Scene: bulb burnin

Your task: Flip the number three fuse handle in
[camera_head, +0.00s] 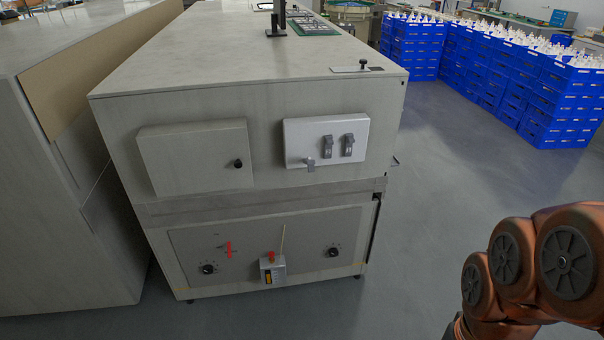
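A white fuse panel (297,134) is mounted on the upper front of a grey cabinet, right of its middle. It carries three grey handles. The left handle (311,164) hangs low near the panel's bottom edge, apart in pose from the other two. The middle handle (328,145) and the right handle (348,144) sit higher, side by side and upright. No numbers on the handles are readable at this size. My gripper is outside the picture; only my orange-brown arm links show at the lower right.
A closed grey door (190,155) with a black knob is left of the panel. Below are two dials, a red lever (229,249) and a small grey box (272,270). Blue crates (560,110) are stacked at the back right. Floor right of the cabinet (440,200) is clear.

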